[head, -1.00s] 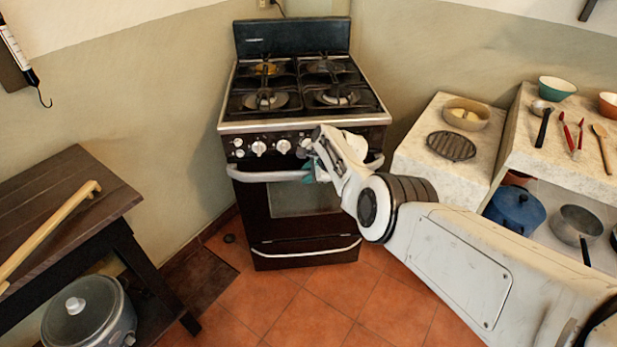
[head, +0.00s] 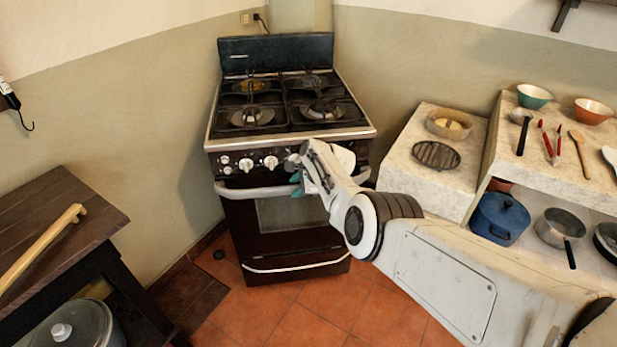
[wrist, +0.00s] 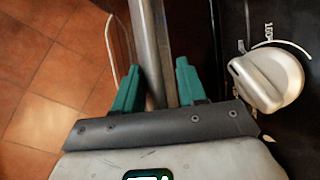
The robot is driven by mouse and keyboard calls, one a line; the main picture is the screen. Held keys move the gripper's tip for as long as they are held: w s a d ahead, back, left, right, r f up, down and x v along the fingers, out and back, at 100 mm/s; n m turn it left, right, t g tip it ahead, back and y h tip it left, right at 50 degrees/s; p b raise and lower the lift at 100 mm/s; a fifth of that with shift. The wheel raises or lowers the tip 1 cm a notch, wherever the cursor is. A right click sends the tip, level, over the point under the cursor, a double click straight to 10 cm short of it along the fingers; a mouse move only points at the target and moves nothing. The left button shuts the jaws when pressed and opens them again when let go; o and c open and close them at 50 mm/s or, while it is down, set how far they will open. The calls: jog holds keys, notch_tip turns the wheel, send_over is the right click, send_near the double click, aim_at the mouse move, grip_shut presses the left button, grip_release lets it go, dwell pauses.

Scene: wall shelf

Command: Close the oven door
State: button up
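The dark oven (head: 290,150) stands in the corner. Its door (head: 245,225), with a window and a pale handle (head: 240,192), looks upright and shut or nearly so; I cannot tell if a small gap remains. My gripper (head: 297,184) is at the right half of the handle, just below the knobs. In the wrist view, the teal fingers of my gripper (wrist: 158,68) are apart, one on each side of the handle (wrist: 146,45). A gap shows at the right finger, so no firm grip is visible. A white knob (wrist: 268,80) is close on the right.
A dark wooden table (head: 65,200) with a yellowish stick stands at the left. A stone counter (head: 405,170) with a bowl and a grate is to the right, with pots on a lower shelf. Tiled floor (head: 310,315) is free before the oven.

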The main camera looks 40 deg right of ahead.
jog(key=p+v, duration=0.6)
jog(key=v, duration=0.3)
jog(key=shift+s+r, duration=0.2)
jog(key=shift+s, duration=0.1)
dwell(0.4)
